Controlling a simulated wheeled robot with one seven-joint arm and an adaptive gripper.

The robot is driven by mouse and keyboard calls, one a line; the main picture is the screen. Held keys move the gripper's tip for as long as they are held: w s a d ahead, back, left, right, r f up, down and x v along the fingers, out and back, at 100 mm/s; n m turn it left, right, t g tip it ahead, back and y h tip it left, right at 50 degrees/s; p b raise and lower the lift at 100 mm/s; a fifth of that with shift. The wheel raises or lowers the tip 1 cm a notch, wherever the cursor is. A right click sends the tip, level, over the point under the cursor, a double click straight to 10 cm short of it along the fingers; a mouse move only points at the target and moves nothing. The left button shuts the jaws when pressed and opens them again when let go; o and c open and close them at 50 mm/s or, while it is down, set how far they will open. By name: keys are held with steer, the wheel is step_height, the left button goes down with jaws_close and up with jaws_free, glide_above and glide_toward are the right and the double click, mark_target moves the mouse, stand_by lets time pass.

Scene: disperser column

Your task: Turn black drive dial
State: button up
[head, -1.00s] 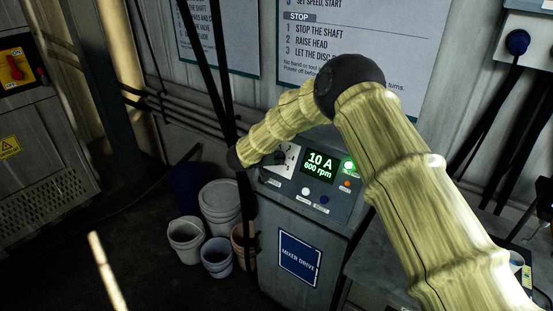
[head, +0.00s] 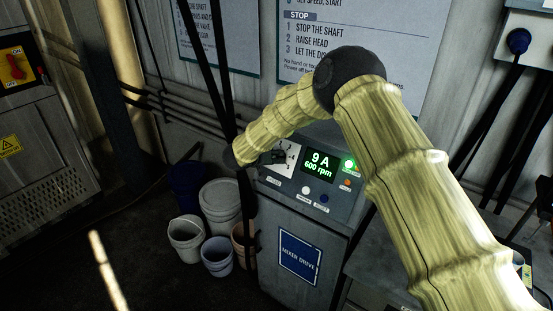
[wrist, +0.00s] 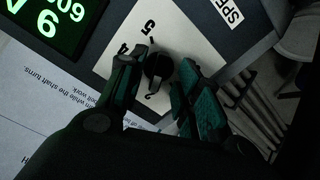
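The black drive dial (wrist: 158,66) sits on a pale scale plate (wrist: 185,42) with printed numbers, seen in the wrist view. My gripper (wrist: 160,72) is open, with one finger on each side of the dial. A narrow gap shows between the dial and the right finger; the left finger is very close, and I cannot tell if it touches. In the head view the mixer drive panel (head: 335,203) shows a lit display (head: 321,163) reading 9 A and 600 rpm. There my forearm and wrist partly cover the scale plate (head: 291,150), and the dial is not clear.
Beside the display are a lit green button (head: 349,164) and several small buttons and lamps. Several buckets (head: 220,200) stand on the floor left of the cabinet. A dark upright cable or strap (head: 222,95) hangs near my wrist. Instruction boards (head: 345,35) are on the wall behind.

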steer(key=v, duration=1)
steer(key=s+d+f+n+y+b, duration=0.15)
steer(key=s+d+f, duration=0.3)
steer(key=f, duration=0.55)
steer(key=s+d+f+n+y+b, duration=0.1)
steer(key=s+d+f+b, duration=0.3)
steer(key=f, duration=0.6)
steer(key=s+d+f+g+y+b, duration=0.1)
steer(key=s+d+f+g, duration=0.1)
steer(key=s+d+f, duration=0.55)
steer(key=s+d+f+g+y+b, duration=0.15)
steer(key=s+d+f, duration=0.25)
steer(key=s+f, duration=0.65)
steer(key=s+d+f+g+b, duration=0.1)
steer(key=s+d+f+g, duration=0.1)
steer(key=s, duration=0.8)
steer(key=s+d+f+g+y+b, duration=0.1)
steer(key=s+d, duration=0.3)
steer(key=s, duration=0.7)
steer(key=s+d+f+g+y+b, duration=0.1)
steer(key=s+d+f+g, duration=0.2)
steer(key=s, duration=0.8)
steer(key=shift+s+m, duration=0.2)
steer(key=shift+m, duration=0.15)
